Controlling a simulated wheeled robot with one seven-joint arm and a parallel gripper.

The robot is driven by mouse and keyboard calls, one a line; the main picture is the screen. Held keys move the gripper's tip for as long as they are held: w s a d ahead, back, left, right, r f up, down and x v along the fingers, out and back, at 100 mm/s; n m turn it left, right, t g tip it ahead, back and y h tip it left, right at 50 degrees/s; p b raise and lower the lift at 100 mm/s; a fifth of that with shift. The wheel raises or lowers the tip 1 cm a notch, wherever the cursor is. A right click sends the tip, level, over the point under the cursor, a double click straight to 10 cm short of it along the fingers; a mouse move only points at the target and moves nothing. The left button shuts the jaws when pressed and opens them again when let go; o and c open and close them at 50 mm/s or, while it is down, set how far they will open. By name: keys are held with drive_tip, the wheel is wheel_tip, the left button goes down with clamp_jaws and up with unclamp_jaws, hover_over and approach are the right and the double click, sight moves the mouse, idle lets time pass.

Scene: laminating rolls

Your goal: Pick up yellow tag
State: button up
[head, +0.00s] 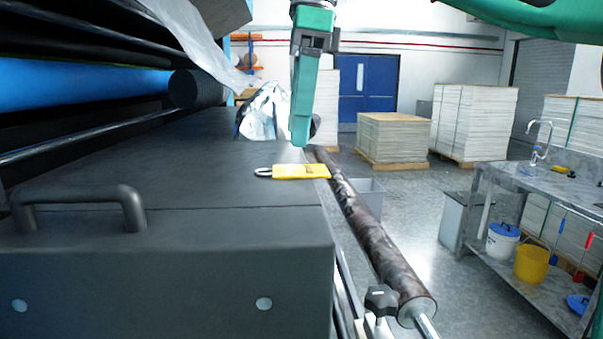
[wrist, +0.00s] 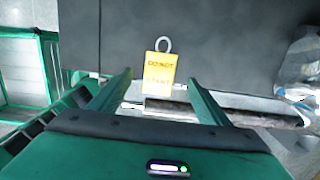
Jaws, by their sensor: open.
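The yellow tag (head: 301,171) with a silver ring lies flat on the dark machine cover (head: 150,175), near its right edge, in the head view. In the wrist view the tag (wrist: 160,73) shows dark lettering, with its ring pointing up the picture. My green gripper (head: 302,140) hangs pointing down, above and just behind the tag in the head view. In the wrist view my gripper (wrist: 158,82) is open, its two fingers apart with the tag showing between and beyond their tips. Nothing is between the fingers, and the tag is not touched.
A long dark roller (head: 375,230) runs along the cover's right side. A black handle (head: 80,200) rises from the cover's near left. Rollers and blue film (head: 80,88) are at left. A workbench (head: 540,180) stands at right.

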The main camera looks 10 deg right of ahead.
sight(292, 169)
drive_tip(key=shift+a+f, duration=0.2)
drive_tip(key=shift+f, duration=1.2)
drive_tip(key=shift+a+f, duration=0.15)
drive_tip(key=shift+f, duration=1.2)
drive_tip(key=c, duration=1.1)
